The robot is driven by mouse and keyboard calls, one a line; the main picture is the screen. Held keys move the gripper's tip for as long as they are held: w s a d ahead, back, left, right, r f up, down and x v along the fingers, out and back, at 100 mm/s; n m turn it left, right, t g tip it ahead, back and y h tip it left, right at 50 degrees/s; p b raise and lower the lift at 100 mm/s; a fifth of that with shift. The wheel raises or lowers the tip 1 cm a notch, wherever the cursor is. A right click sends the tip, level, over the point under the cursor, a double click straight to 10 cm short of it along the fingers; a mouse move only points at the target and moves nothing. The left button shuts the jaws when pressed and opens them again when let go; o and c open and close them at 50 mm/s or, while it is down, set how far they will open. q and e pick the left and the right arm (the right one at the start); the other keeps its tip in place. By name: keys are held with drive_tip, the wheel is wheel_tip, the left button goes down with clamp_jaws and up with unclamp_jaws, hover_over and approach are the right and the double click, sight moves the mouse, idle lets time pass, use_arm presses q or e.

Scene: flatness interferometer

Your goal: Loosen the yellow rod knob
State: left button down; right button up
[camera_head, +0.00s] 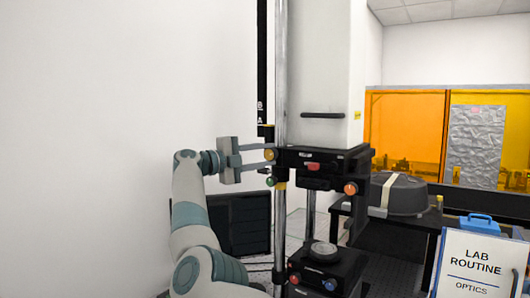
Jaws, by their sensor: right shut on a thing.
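The interferometer stands in the middle, with a pale upper housing (328,75) and a vertical metal rod (280,80) on its left side. The small yellow rod knob (270,154) sits on the left end of the black clamp block (300,158) at the rod. My right gripper (266,155) reaches in from the left, its two thin fingers level and closed around the knob. The fingertips partly hide the knob's sides. My left gripper is not in view.
A green knob (271,182) sits just below the fingers, and an orange knob (350,188) is on the right. A dark monitor (246,222) stands behind my arm. A grey case (398,194) and a sign (478,266) stand at the right. The wall left is clear.

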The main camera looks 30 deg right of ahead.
drive_tip(key=shift+r+m+y+p, duration=0.1)
drive_tip(key=shift+m+y+p, duration=0.35)
drive_tip(key=shift+m, duration=0.65)
drive_tip(key=o, duration=1)
drive_tip(key=shift+o, duration=0.2)
drive_tip(key=shift+a, duration=0.15)
